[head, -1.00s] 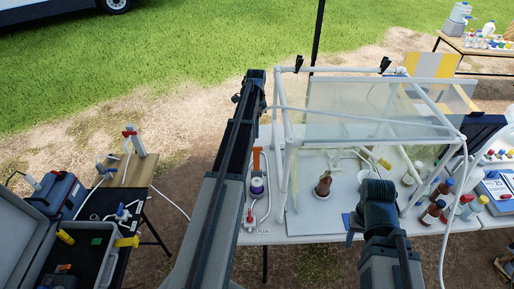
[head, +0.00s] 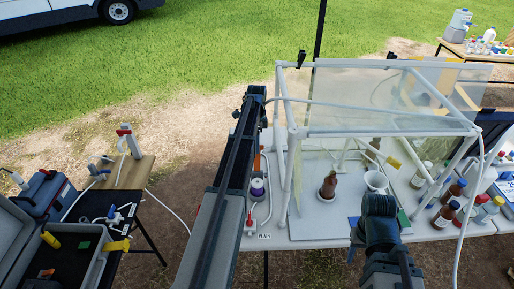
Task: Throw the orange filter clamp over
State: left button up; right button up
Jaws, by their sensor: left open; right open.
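The orange filter clamp (head: 257,162) appears as a small upright orange piece at the left end of the white table, just right of my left arm. Below it in the picture stands a filter holder (head: 258,188) with a purple band and white parts. My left arm runs up the picture past their left side and may hide part of the clamp. I cannot make out whether the clamp is touched or how its lever is set. My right arm stands at the table's front, right of the brown bottle (head: 328,186). The fingers of both grippers do not show.
A white tube frame with clear sheets (head: 380,95) covers the table's middle. A white hose (head: 268,195) curves beside the filter. A red-handled valve (head: 249,220) sits at the front left. Several bottles (head: 445,213) crowd the right. An open case (head: 70,250) lies lower left.

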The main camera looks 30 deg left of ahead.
pick_arm(q)
jog(key=shift+c, duration=0.3)
grip_shut()
jog(key=s+d+f+t+y+b, duration=0.1)
jog(key=s+d, duration=0.2)
jog(key=s, duration=0.3)
jog(key=shift+d+t, duration=0.4)
jog(key=shift+s, duration=0.1)
jog(key=s+d+f+t+y+b, duration=0.1)
jog(key=s+d+f+t+b, duration=0.1)
jog(key=s+d+f+b, duration=0.1)
jog(key=shift+s+f+b, duration=0.75)
jog(key=shift+s+b, duration=0.25)
jog(key=shift+b, duration=0.2)
